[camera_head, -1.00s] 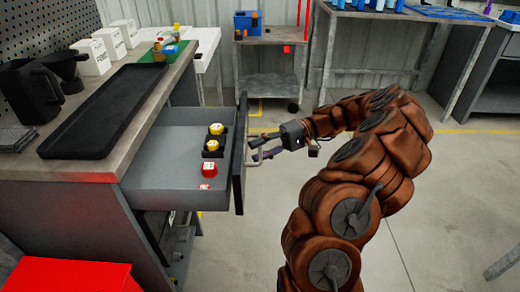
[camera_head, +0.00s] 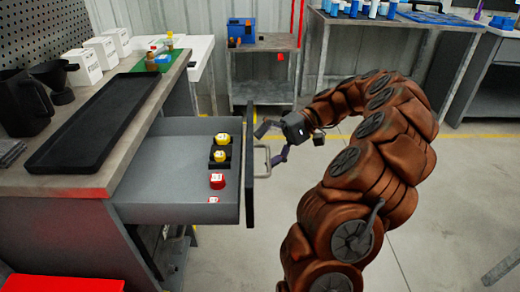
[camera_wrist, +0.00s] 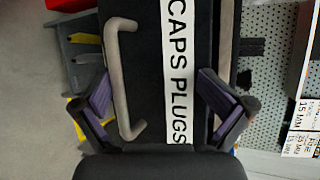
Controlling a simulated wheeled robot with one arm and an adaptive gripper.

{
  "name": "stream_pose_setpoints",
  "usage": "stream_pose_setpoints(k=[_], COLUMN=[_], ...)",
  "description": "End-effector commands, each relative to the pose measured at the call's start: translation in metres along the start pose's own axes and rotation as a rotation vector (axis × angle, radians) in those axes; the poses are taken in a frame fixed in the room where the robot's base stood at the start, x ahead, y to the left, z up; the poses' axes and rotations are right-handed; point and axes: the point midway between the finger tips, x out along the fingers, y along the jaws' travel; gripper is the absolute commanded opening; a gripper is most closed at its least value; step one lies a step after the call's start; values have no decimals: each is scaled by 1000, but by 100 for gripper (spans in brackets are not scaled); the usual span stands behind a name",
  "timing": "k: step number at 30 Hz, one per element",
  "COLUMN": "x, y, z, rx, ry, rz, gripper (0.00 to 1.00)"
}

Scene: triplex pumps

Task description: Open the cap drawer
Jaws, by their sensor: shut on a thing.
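The cap drawer (camera_head: 175,190) is a grey drawer pulled well out of the workbench. Its dark front panel (camera_head: 250,165) carries a pale bar handle (camera_head: 264,160). Two yellow caps (camera_head: 221,148) and a red cap (camera_head: 217,181) are inside. In the wrist view the front bears a white "CAPS PLUGS" label (camera_wrist: 178,75), and the handle (camera_wrist: 120,85) lies between the finger lines, nearer the left finger. My gripper (camera_head: 272,142) is beside the handle with its fingers spread wide; it also shows in the wrist view (camera_wrist: 155,85). I see no finger pressed on the handle.
A black tray (camera_head: 90,125), a black jug (camera_head: 25,105) and white boxes (camera_head: 80,65) stand on the workbench. A grey cart (camera_head: 262,75) stands behind the drawer. A red surface (camera_head: 60,283) is at lower left. Floor to the right is clear.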

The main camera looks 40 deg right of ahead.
Motion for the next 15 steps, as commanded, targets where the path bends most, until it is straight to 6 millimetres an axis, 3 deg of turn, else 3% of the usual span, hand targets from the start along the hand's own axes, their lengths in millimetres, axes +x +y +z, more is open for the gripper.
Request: stream_pose_setpoints(k=[1, 6, 7, 12, 15], x=[-8, -9, -6, -10, -12], y=[-75, -76, -19, -20, -16], z=[-2, 2, 20, 20, 14], rx=[-97, -102, -22, -22, -13], ry=[30, 31, -6, -5, -5], rz=[-166, -167, -2, -5, -3], gripper=[69, 69, 69, 71, 37])
